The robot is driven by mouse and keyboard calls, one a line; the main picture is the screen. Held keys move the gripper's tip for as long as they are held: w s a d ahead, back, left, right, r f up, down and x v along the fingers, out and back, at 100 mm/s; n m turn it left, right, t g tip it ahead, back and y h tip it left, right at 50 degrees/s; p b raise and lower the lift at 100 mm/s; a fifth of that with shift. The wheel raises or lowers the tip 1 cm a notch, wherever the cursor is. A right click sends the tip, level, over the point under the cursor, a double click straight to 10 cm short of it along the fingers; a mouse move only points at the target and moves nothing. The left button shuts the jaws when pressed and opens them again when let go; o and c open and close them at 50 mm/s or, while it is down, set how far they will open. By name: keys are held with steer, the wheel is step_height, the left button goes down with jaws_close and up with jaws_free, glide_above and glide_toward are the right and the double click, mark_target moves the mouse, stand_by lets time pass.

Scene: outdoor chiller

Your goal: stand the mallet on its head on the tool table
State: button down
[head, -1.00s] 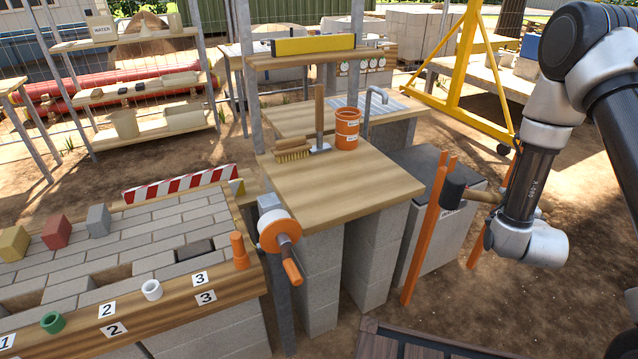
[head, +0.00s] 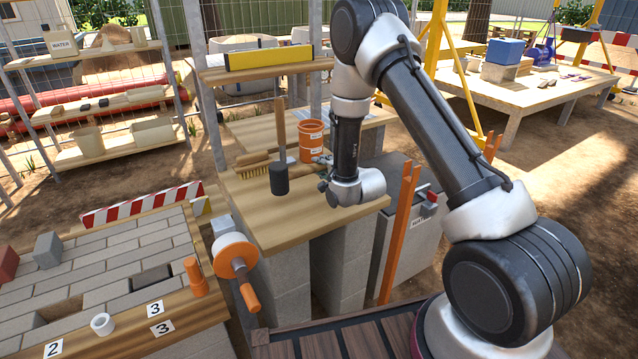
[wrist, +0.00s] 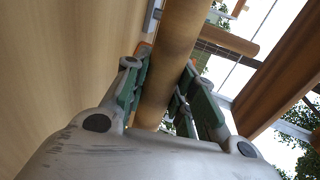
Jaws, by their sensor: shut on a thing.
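The mallet has a black head (head: 279,180) and a wooden handle. My gripper (head: 323,174) is shut on the handle, which runs roughly level to the left toward the head in the head view. In the wrist view the handle (wrist: 180,45) passes between the green-padded fingers (wrist: 163,80); the head is not clearly seen there. The mallet head appears over the wooden tool table (head: 275,228), in front of the brush and the upright-handled tool. Whether it touches the tabletop I cannot tell.
On the tool table are a brush with yellow bristles (head: 251,171), a tool with an upright wooden handle (head: 281,125) and an orange bucket (head: 311,140). A shelf with a yellow level (head: 268,59) stands behind. The table's front part is clear.

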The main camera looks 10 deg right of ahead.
steer(key=shift+d+f, duration=0.1)
steer(key=shift+f, duration=2.4)
steer(key=c, duration=1.2)
jaws_free()
steer(key=shift+f, duration=0.15)
steer(key=shift+o, duration=0.2)
